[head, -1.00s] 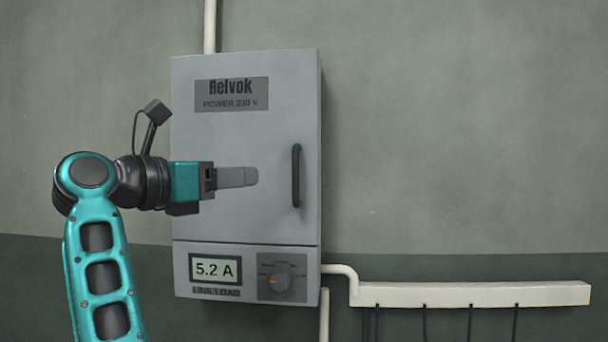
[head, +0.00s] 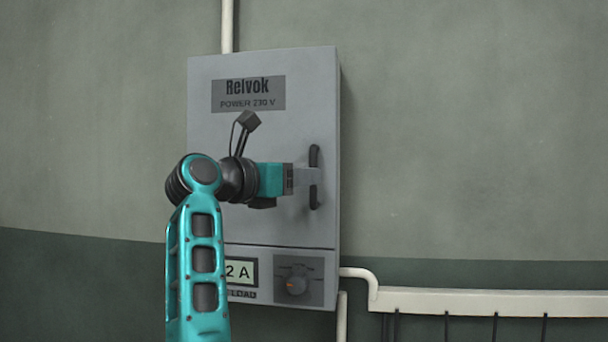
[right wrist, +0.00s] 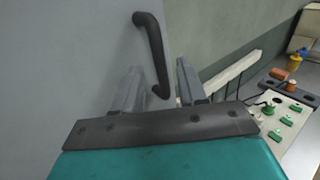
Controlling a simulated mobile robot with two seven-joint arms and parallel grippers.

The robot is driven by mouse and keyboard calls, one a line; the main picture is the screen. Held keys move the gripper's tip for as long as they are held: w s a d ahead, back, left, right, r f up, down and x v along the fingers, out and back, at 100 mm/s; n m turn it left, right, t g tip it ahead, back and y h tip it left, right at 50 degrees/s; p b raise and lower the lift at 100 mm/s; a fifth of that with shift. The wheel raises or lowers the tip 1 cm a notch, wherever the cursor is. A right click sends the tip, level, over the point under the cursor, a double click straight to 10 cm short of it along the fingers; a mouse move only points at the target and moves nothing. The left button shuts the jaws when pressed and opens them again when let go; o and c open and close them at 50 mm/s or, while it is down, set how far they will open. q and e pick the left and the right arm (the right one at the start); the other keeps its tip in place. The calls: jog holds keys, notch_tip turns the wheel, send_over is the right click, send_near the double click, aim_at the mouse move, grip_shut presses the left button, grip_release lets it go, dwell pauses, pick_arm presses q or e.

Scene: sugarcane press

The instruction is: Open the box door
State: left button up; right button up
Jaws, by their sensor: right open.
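The grey wall box has a closed door (head: 255,140) with a dark vertical bar handle (head: 314,156) near its right edge. My right gripper (head: 316,177) reaches the handle from the left, and its near finger covers the handle's middle in the head view. In the right wrist view the two fingers (right wrist: 160,75) are spread apart. The handle (right wrist: 151,45) shows there with its lower part between them. I cannot tell whether either finger touches it. My left gripper is not in view.
Below the door is a panel with a display (head: 242,271) and a dial (head: 297,284). A pale pipe and rail (head: 470,302) run to the right along the wall. A bench (right wrist: 290,135) with green parts shows at right in the wrist view.

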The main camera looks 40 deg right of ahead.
jog(key=shift+w+d, duration=0.1)
jog(key=shift+d, duration=0.75)
jog(key=shift+c, duration=0.3)
grip_shut()
